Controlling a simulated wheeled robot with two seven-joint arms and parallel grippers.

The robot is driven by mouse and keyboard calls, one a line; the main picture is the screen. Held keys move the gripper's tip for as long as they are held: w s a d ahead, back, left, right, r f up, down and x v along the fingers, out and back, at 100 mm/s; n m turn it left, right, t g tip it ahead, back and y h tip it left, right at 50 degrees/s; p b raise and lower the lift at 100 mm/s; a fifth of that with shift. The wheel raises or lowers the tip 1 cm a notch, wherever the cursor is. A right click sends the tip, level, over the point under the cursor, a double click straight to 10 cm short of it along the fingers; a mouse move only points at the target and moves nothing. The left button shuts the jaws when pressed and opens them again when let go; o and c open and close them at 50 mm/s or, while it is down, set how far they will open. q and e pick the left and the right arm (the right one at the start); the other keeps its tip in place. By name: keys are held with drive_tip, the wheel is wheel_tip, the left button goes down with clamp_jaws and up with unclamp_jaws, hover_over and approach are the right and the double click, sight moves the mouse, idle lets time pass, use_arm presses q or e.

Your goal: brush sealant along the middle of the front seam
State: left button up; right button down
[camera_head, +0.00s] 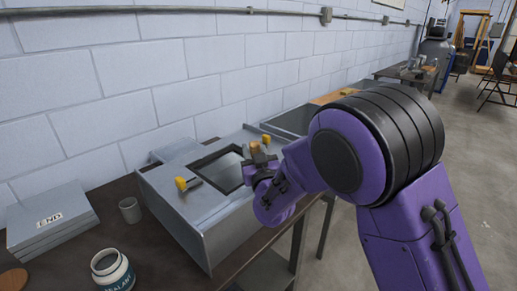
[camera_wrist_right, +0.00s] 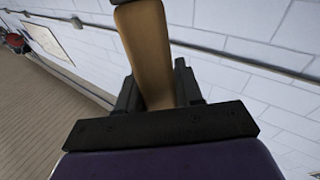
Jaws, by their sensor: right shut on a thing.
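The grey sheet-metal duct (camera_head: 214,227) lies on the dark bench, with a rectangular opening in its top face. My right gripper (camera_head: 261,170) is over the right end of the duct, shut on the brush. The brush's tan wooden handle (camera_head: 255,147) sticks up from the jaws; in the right wrist view the handle (camera_wrist_right: 150,55) runs up between the dark fingers (camera_wrist_right: 158,92). The bristles are hidden, so I cannot tell whether they touch a seam. An open sealant jar (camera_head: 112,271) stands at the front left of the bench. My left gripper is out of view.
A grey cup (camera_head: 130,210) and stacked grey panels marked END (camera_head: 50,220) are left. A block wall (camera_head: 130,105) closes the back.

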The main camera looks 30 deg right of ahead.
drive_tip(key=shift+s+a+f, duration=0.2)
drive_tip(key=shift+s+a, duration=0.05)
drive_tip(key=shift+a, duration=0.35)
drive_tip(key=shift+s+a+r+p, duration=0.15)
drive_tip(key=shift+s+a, duration=0.1)
drive_tip(key=shift+a, duration=0.5)
drive_tip(key=shift+s+a+f+p, duration=0.15)
drive_tip(key=shift+s+a, duration=0.1)
drive_tip(key=shift+a, duration=0.5)
drive_tip(key=shift+r, duration=0.1)
drive_tip(key=a, duration=0.1)
drive_tip(key=a+p, duration=0.1)
drive_tip(key=shift+s+a+r, duration=0.2)
drive_tip(key=shift+s+a, duration=0.2)
drive_tip(key=shift+s+a+f, duration=0.1)
drive_tip(key=shift+s+a, duration=0.2)
drive_tip(key=shift+a, duration=0.45)
drive_tip(key=shift+s+a+f, duration=0.1)
drive_tip(key=shift+s+a, duration=0.2)
drive_tip(key=shift+a, duration=0.45)
